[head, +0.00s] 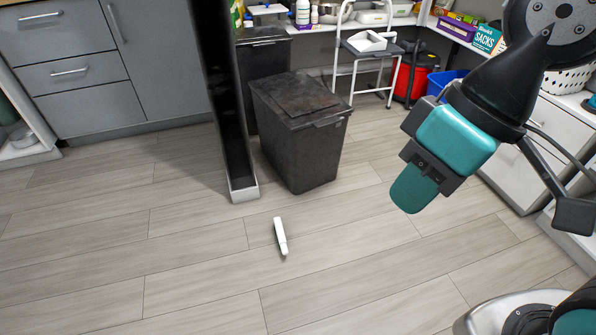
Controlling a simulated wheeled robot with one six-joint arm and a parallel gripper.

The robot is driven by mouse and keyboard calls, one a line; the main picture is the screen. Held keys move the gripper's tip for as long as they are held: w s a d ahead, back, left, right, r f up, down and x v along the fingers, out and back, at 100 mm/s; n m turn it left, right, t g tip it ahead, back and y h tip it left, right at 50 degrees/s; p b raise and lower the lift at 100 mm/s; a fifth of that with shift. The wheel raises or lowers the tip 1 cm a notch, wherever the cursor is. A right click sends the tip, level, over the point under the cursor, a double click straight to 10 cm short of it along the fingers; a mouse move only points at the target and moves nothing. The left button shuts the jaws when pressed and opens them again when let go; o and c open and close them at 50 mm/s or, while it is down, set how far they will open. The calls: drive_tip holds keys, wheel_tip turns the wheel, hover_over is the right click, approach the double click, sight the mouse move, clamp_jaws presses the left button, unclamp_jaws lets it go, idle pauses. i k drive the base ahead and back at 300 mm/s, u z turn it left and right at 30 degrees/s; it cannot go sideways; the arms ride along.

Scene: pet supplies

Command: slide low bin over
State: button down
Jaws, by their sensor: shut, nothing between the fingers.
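A low dark grey bin (305,150) with a closed, scuffed lid stands upright on the wood floor near the middle of the head view. A second dark bin (263,58) stands behind it, partly hidden by it and by a tall dark upright panel. My gripper (414,190) hangs to the right of the low bin, pointing down and left. It is shut and empty. It appears apart from the bin, with a gap of floor between them in the picture.
A small white item (280,236) lies on the floor in front of the bin. The tall dark panel (228,120) stands left of it. The front floor is mostly clear.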

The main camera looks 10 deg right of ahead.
sight(307, 159)
drive_tip(key=z, duration=0.15)
drive_tip(key=k, duration=0.25)
drive_tip(key=u, duration=0.75)
drive_tip(key=i, duration=0.8)
drive_tip(key=z, duration=0.3)
